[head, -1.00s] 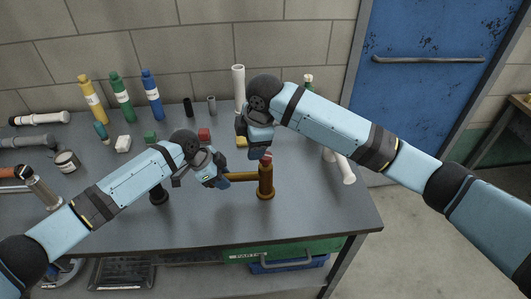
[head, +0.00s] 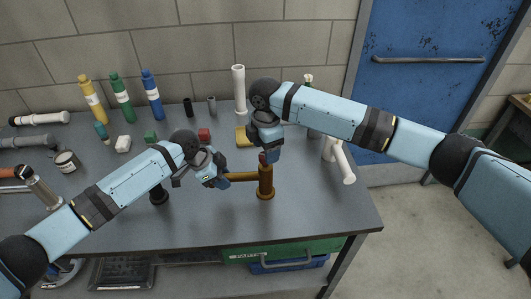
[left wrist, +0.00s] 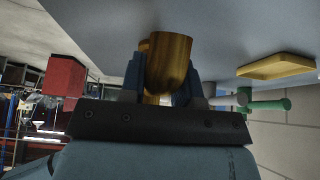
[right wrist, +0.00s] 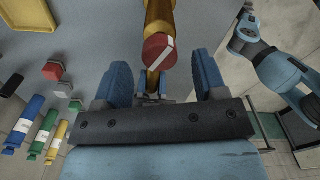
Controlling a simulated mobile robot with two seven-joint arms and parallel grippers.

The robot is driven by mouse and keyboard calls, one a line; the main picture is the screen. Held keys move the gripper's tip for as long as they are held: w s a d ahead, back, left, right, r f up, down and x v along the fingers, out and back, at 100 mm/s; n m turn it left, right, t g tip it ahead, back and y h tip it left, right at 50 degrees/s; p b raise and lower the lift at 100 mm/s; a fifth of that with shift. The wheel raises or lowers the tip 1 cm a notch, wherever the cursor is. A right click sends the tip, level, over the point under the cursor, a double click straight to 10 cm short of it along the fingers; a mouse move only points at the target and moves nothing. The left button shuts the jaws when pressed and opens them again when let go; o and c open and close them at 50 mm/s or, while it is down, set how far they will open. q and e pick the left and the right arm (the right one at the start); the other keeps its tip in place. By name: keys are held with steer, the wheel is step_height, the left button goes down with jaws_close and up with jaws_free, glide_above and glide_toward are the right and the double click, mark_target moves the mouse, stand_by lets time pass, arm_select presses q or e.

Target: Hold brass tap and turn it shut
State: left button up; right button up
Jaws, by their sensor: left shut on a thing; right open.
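The brass tap (head: 265,183) stands upright on the grey bench, with a horizontal pipe reaching left. My left gripper (head: 218,179) is shut on that pipe; the left wrist view shows the brass end (left wrist: 168,62) between its fingers. My right gripper (head: 268,153) is open, directly above the tap's top. In the right wrist view, the tap's red knob (right wrist: 157,49) with a white line lies between and slightly beyond the open fingers. In the head view the right fingers partly hide the knob. I cannot tell whether they touch it.
Yellow (head: 92,103), green (head: 121,97) and blue (head: 152,95) bottles stand at the back. A white pipe (head: 239,88) stands upright behind the tap, and a white pipe fitting (head: 341,161) lies to its right. The front bench edge is clear.

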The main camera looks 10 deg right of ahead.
steer(key=shift+f, duration=1.15)
steer(key=c, duration=0.9)
steer(key=shift+c, duration=0.2)
steer(key=shift+m, duration=0.4)
steer(key=m, duration=0.5)
steer(key=shift+a+m, duration=0.1)
steer(key=shift+m, duration=0.3)
steer(key=m, duration=0.5)
steer(key=shift+m, duration=0.4)
